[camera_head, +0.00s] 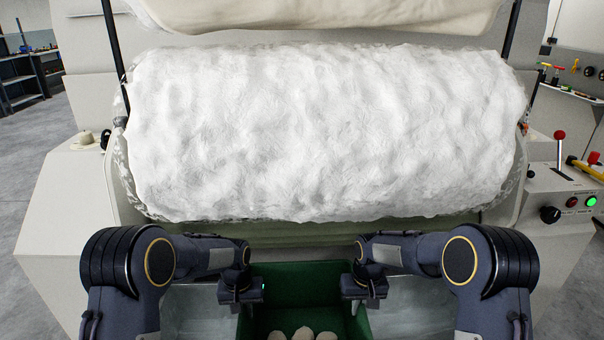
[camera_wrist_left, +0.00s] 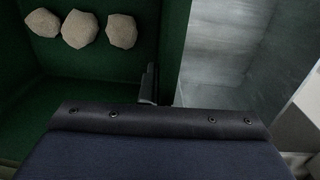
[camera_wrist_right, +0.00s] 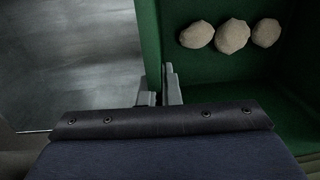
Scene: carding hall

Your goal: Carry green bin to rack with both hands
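The green bin (camera_head: 300,285) is at the bottom centre of the head view, between my two grippers. Several pale rounded lumps (camera_head: 303,334) lie inside it; three show in the left wrist view (camera_wrist_left: 80,29) and in the right wrist view (camera_wrist_right: 232,36). My left gripper (camera_head: 243,300) is at the bin's left side wall, with one finger showing against the inner face and the other hidden. My right gripper (camera_head: 360,300) is shut on the right side wall, one finger on each side of it. The lower part of the bin is out of view.
A large carding machine with a white fibre roll (camera_head: 320,135) stands right in front. Its control panel (camera_head: 565,205) with a red-knobbed lever is at the right. Dark shelving (camera_head: 20,80) stands far left, with open grey floor (camera_head: 40,140) before it.

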